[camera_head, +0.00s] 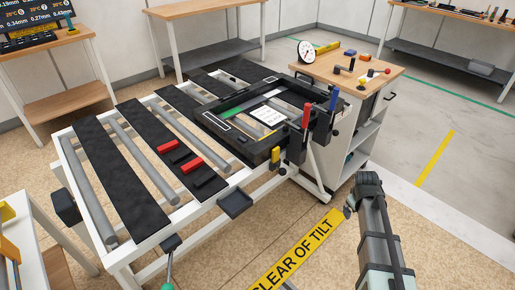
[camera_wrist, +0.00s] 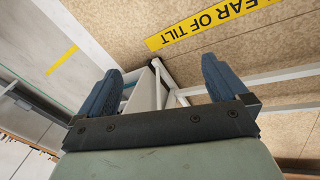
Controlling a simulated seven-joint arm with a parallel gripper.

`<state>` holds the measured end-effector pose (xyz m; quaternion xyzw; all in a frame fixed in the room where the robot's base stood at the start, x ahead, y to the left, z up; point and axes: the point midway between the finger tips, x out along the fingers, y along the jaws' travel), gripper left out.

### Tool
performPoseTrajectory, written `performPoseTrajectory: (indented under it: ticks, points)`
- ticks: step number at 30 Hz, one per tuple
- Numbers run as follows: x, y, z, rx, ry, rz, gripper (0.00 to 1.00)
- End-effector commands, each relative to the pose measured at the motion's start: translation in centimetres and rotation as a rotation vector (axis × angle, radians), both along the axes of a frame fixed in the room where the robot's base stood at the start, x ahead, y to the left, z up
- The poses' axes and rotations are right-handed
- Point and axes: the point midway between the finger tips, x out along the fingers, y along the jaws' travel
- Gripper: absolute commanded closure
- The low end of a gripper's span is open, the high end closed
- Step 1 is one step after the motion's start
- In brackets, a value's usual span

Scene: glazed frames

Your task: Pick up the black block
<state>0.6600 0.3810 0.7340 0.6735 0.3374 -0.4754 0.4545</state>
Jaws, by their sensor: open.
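Small blocks lie in a row on a black strip of the white-framed roller table in the head view. A red block (camera_head: 167,146) and another red block (camera_head: 191,165) show clearly. A black block (camera_head: 180,156) lies between them, and another dark block (camera_head: 207,179) lies at the near end; both blend into the strip. My gripper (camera_wrist: 162,65) is open and empty in the wrist view, its two blue fingers wide apart above the floor. In the head view my arm is at lower right, clear of the table and well to the right of the blocks. No block shows in the wrist view.
A black frame fixture (camera_head: 235,145) with red- and blue-handled clamps stands on the table right of the blocks. A wood-topped cart (camera_head: 345,65) with a dial gauge is behind it. A yellow floor sign (camera_head: 298,252) lies between my arm and the table. The space above the blocks looks clear.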

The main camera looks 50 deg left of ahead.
Motion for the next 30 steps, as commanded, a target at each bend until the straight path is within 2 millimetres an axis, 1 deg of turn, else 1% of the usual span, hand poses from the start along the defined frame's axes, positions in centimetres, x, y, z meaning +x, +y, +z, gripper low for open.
performPoseTrajectory:
  ticks: [1, 2, 3, 5, 6, 8, 9, 11, 12, 14, 15, 17, 18, 20, 21, 23, 24, 26, 27, 29, 30]
  points:
    - [0.5, 2.2, 2.1, 0.008, -0.03, 0.039, 0.0]
    - [0.6, 3.3, 3.2, 0.011, -0.046, 0.062, 0.0]
    - [0.7, 4.8, 4.8, 0.015, -0.067, 0.091, 0.0]
    - [0.8, 6.9, 7.1, 0.022, -0.099, 0.135, 0.0]
    - [0.8, 8.4, 8.7, 0.027, -0.12, 0.165, 0.0]
    - [0.6, 10.5, 11.1, 0.035, -0.153, 0.208, 0.0]
    - [0.5, 11.9, 12.8, 0.038, -0.175, 0.237, 0.0]
    - [0.1, 14.0, 15.4, 0.046, -0.209, 0.279, 0.0]
    - [-0.2, 15.3, 17.1, 0.051, -0.231, 0.308, 0.0]
    - [-0.7, 17.3, 19.7, 0.059, -0.264, 0.348, 0.0]
    - [-1.2, 18.5, 21.4, 0.064, -0.285, 0.375, 0.0]
    - [-1.8, 20.3, 23.9, 0.07, -0.316, 0.412, 0.0]
    - [-2.3, 21.4, 25.6, 0.076, -0.337, 0.436, 0.0]
    - [-3.2, 23.0, 27.9, 0.082, -0.365, 0.47, 0.0]
    - [-3.8, 24.1, 29.5, 0.087, -0.381, 0.491, 0.0]
    - [-5.0, 26.2, 31.9, 0.098, -0.399, 0.524, 0.0]
    - [-6.1, 27.9, 33.3, 0.105, -0.4, 0.545, 0.0]
    - [-7.9, 30.7, 34.5, 0.115, -0.376, 0.561, 0.0]
    - [-9.2, 32.6, 34.7, 0.121, -0.345, 0.565, 0.0]
    - [-11.6, 35.6, 34.4, 0.125, -0.277, 0.561, 0.0]
    - [-13.2, 37.5, 33.9, 0.125, -0.225, 0.552, 0.0]
